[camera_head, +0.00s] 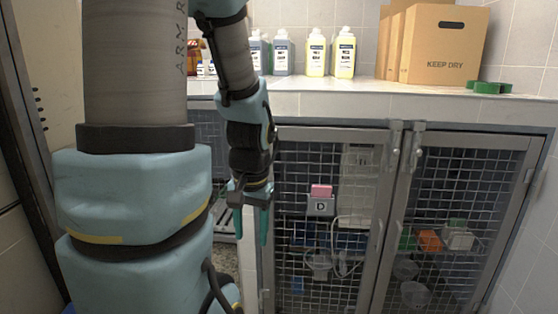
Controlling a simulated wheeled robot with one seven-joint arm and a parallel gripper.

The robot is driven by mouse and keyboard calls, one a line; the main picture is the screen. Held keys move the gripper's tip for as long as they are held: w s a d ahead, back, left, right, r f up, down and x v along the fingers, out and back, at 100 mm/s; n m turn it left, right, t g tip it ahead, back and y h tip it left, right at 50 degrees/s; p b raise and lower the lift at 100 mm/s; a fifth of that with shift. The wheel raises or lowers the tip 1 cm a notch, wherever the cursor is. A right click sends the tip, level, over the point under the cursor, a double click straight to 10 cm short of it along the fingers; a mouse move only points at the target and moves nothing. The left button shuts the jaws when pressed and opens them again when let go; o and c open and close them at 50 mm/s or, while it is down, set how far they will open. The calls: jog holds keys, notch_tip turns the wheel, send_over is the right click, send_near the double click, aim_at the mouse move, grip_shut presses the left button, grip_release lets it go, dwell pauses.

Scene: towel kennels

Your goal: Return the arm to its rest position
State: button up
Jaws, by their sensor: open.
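My gripper (251,228) hangs at the end of my arm, left of the middle of the head view. It points down, its two teal fingers are apart, and I see nothing between them. It is in front of the left edge of the mesh kennel door marked D (320,205). I cannot tell how far the fingers are from the door frame. The upper part of my arm fills the left of the view and hides what is behind it.
A tiled counter (400,99) runs above the kennels. Yellow bottles (344,57), dark bottles (281,56), cardboard boxes (440,45) and green rings (487,87) stand on it. A second mesh door (450,200) is at the right. Both doors look shut.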

notch_tip(320, 180, up, 20)
jog(key=n+p, duration=0.2)
jog(key=p, duration=1.7)
jog(key=shift+a+t+h+p, duration=0.3)
jog(key=shift+a+h+p, duration=0.1)
jog(key=shift+s+r, duration=0.1)
